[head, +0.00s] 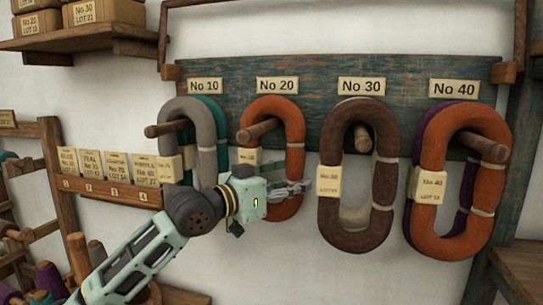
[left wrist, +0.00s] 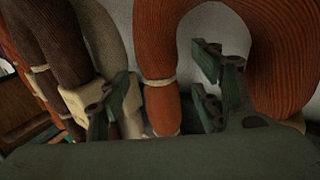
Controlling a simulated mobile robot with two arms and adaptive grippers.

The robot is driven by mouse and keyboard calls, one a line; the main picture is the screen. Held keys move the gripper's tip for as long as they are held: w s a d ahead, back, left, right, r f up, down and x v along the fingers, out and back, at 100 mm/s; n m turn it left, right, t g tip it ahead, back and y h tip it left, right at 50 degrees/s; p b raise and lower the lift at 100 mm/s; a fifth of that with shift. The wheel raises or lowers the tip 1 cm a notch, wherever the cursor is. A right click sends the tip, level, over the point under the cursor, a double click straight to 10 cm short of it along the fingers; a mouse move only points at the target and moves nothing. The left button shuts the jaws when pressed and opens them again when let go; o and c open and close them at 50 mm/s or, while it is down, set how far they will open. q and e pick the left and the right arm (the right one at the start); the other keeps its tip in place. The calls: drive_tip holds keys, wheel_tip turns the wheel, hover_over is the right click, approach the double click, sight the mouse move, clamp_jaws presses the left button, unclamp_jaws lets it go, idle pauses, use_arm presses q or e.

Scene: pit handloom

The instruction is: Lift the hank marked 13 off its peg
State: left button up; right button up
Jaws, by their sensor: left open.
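Hanks hang on pegs under the signs No 10, No 20, No 30 and No 40; I can read no 13 on any of their small tags. My left gripper (head: 288,190) is open at the right strand of the orange hank (head: 293,130) under No 20. In the left wrist view an orange strand (left wrist: 156,45) with a pale tie lies between the fingers of this gripper (left wrist: 165,100), which are not closed on it. A brown hank (head: 331,185) with a cream one behind hangs to the right. My right gripper is not in view.
A grey hank (head: 203,130) with teal behind hangs left, an orange hank (head: 432,200) with purple behind right. Pegs stick out from the blue-grey board (head: 320,75). A labelled rack (head: 110,190) and bobbins (head: 50,280) stand lower left; a wooden ledge (head: 525,265) is lower right.

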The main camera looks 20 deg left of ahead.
use_arm(q)
drive_tip(key=shift+x, duration=1.15)
drive_tip(key=shift+s, duration=0.1)
drive_tip(key=shift+a, duration=0.1)
drive_tip(key=shift+c, duration=0.3)
drive_tip(key=shift+c, duration=1)
drive_tip(key=c, duration=1.1)
